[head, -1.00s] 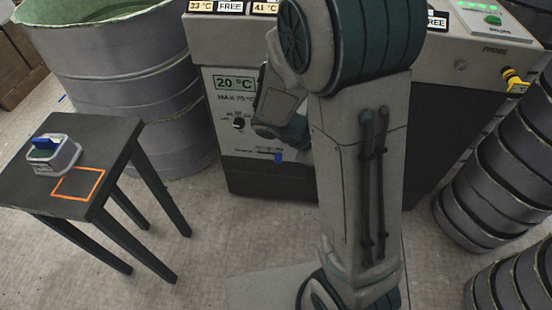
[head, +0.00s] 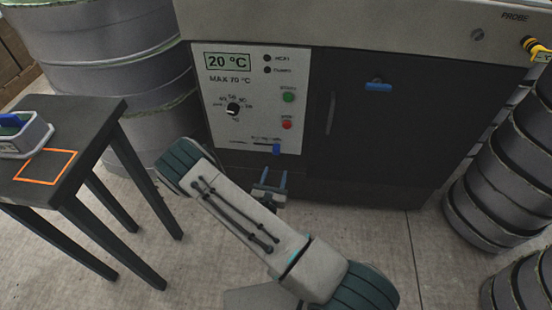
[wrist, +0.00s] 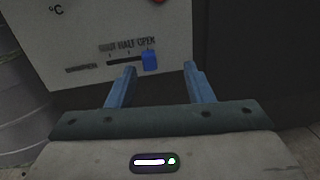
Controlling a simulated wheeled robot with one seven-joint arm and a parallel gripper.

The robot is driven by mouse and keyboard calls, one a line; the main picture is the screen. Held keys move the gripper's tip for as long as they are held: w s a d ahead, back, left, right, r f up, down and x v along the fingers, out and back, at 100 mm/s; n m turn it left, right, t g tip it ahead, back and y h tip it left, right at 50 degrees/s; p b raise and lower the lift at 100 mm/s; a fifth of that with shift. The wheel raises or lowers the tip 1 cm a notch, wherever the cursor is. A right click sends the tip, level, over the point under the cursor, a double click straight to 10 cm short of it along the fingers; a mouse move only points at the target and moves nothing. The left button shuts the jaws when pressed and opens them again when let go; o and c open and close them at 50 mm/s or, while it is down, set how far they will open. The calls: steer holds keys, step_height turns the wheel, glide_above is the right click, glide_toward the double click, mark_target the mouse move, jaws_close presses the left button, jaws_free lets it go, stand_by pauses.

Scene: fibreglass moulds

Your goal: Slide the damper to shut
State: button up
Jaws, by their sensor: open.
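The damper is a small blue slider knob (head: 276,149) at the right end of a dark slot, low on the white control panel (head: 215,110). In the wrist view the knob (wrist: 149,60) sits under the OPEN label, with HALF and SHUT marked to its left. My gripper (head: 270,176) is open and empty, just below and in front of the knob. In the wrist view its two blue fingers (wrist: 158,75) stand apart, with the knob between them in the picture and nearer the left finger. I see no contact with the knob.
The panel also holds a round dial (head: 233,109), a green button (head: 289,97) and a red button (head: 287,124). A dark door with a blue catch (head: 377,86) is to the right. A dark table (head: 85,130) stands left; grey drums flank both sides.

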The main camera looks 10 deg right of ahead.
mark_target(276, 152)
steer(key=shift+n+y, duration=0.8)
steer(key=shift+y, duration=0.1)
steer(key=f+b+x, duration=0.1)
steer(key=x, duration=0.7)
steer(key=a+f+b+x, duration=0.1)
steer(key=x, duration=0.4)
steer(key=shift+w+f+b, duration=0.25)
steer(key=shift+f+b, duration=0.1)
